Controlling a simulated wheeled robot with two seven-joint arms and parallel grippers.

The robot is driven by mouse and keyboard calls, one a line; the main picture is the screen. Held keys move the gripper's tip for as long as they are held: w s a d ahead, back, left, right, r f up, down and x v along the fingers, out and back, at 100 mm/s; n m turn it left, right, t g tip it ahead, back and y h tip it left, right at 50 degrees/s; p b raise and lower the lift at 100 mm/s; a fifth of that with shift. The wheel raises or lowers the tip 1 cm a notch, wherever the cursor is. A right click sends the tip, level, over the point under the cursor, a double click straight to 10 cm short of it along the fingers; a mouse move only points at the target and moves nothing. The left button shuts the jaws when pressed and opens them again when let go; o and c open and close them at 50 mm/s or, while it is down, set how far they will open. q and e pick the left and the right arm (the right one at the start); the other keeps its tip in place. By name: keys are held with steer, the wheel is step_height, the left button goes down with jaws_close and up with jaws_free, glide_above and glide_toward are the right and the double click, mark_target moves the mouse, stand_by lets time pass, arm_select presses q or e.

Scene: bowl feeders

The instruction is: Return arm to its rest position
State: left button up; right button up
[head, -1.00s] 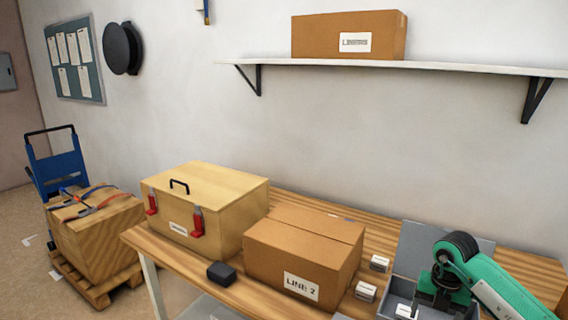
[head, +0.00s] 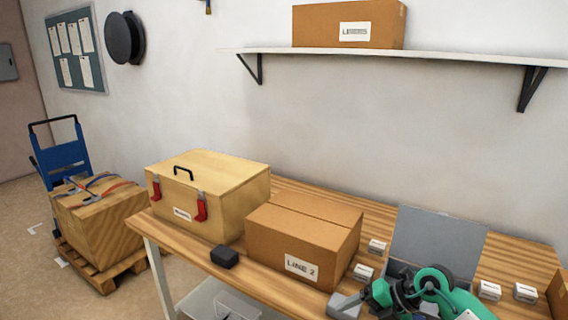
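My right arm, green and black, comes in at the bottom right over the table. My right gripper (head: 346,304) is at its left end, in front of the cardboard box marked LINE 2 (head: 304,243). Its fingers are small and partly cut off by the bottom edge, so I cannot tell whether they are open or shut, and I see nothing held in them. The arm covers the front of an open grey case (head: 437,241) with its lid raised. My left arm and gripper are not in view.
The wooden table (head: 172,232) also holds a wooden chest (head: 225,188), a small black box (head: 224,257) and several small white-labelled boxes (head: 488,290). A shelf (head: 440,58) carries another carton (head: 348,25). A strapped crate (head: 100,218) stands on a pallet at the left.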

steer(key=s+a+r+m+t+y, duration=0.3)
steer(key=a+r+m+t+y, duration=0.55)
steer(key=r+t, duration=0.3)
steer(key=d+f+m+t+h, duration=0.2)
steer(key=d+m+t+h, duration=0.1)
steer(key=d+m+h, duration=0.4)
steer(key=d+f+m+t+h, duration=0.3)
steer(key=d+m+h, duration=0.2)
steer(key=m+h, duration=0.4)
steer(key=s+d+f+m+g+h, duration=0.35)
steer(key=s+f+m+g, duration=0.25)
steer(key=s+f, duration=0.25)
steer(key=s+a+f+g+y, duration=0.1)
steer(key=s+f+g, duration=0.4)
steer(key=s, duration=0.4)
steer(key=s+a+f+g+y, duration=0.1)
steer(key=s+f+g, duration=0.45)
steer(key=s, duration=0.45)
step_height(320, 180, down, 31)
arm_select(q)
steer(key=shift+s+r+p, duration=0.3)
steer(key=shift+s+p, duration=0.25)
arm_select(e)
steer(key=s+d+f+g, duration=0.1)
steer(key=s+d+f, duration=0.1)
steer(key=s+f, duration=0.7)
steer(key=s+d+f+g, duration=0.1)
steer(key=s+f, duration=0.9)
steer(key=shift+d, duration=0.4)
